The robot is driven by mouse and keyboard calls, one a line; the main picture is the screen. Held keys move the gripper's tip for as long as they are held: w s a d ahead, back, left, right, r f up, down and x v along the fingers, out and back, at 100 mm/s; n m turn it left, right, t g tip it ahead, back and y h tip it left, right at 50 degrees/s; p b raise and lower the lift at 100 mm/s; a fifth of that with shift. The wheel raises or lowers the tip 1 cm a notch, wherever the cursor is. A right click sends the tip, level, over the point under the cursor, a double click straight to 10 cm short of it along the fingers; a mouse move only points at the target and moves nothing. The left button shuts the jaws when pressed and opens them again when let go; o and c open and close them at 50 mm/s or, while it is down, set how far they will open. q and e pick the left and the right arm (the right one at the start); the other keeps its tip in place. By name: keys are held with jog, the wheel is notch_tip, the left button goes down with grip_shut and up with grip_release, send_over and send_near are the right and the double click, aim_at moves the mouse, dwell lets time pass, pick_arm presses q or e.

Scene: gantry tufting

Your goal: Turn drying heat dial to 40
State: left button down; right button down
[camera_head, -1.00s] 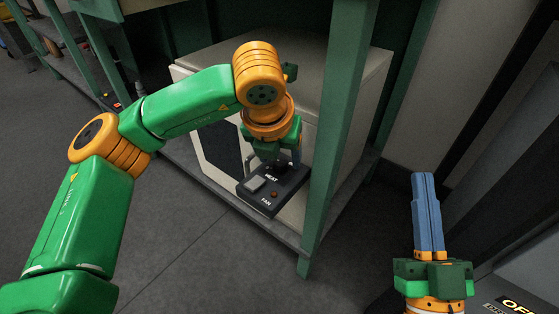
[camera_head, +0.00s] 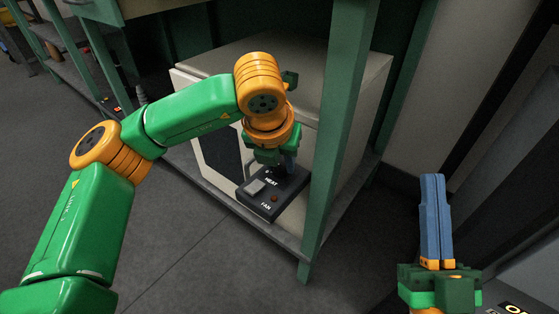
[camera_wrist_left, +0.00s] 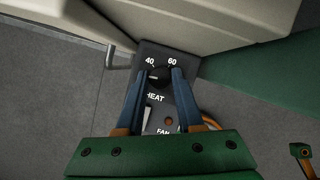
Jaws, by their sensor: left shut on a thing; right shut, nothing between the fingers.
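A dark control box (camera_head: 257,204) marked HEAT and FAN sits low by a pale cabinet. Its dark heat dial (camera_wrist_left: 159,78) shows in the left wrist view, below the printed 40 and 60. A short light mark shows on the dial's left part, but its exact setting is hard to read. My left gripper (camera_wrist_left: 160,73) is shut on the dial, with one blue finger on each side. In the head view my left gripper (camera_head: 283,168) reaches down to the box and hides the dial. My right gripper (camera_head: 433,178) is shut and empty, well to the right.
A pale rocker switch (camera_head: 255,186) and a reddish round part (camera_head: 275,198) are on the box near the FAN label. A green post (camera_head: 338,130) stands close to the right of my left gripper. The pale cabinet (camera_head: 335,85) is behind. Grey floor is clear at the front.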

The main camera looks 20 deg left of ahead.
pick_arm(q)
jog(key=shift+m+h, duration=0.4)
jog(key=shift+m, duration=0.6)
jog(key=shift+a+m, duration=0.1)
jog(key=shift+m, duration=0.3)
jog(key=shift+m+h, duration=0.3)
jog(key=shift+m, duration=0.2)
jog(key=m+h+p, duration=0.1)
jog(key=m, duration=0.2)
jog(key=shift+a+r, duration=0.1)
jog(key=shift+w+m+g+h+p, duration=0.1)
jog(key=shift+m+g+h+p, duration=0.45)
jog(key=shift+m, duration=0.55)
pick_arm(e)
jog(key=w+f+g+h, duration=0.1)
jog(key=f+g+h, duration=0.1)
jog(key=f+g, duration=0.2)
jog(key=w+d+f+m+g+h, duration=0.1)
jog(key=f+g, duration=0.3)
jog(key=f, duration=0.7)
jog(key=shift+w+d+g+h, duration=0.2)
jog(key=shift+w+g+h, duration=0.2)
jog(key=shift+w+h, duration=0.3)
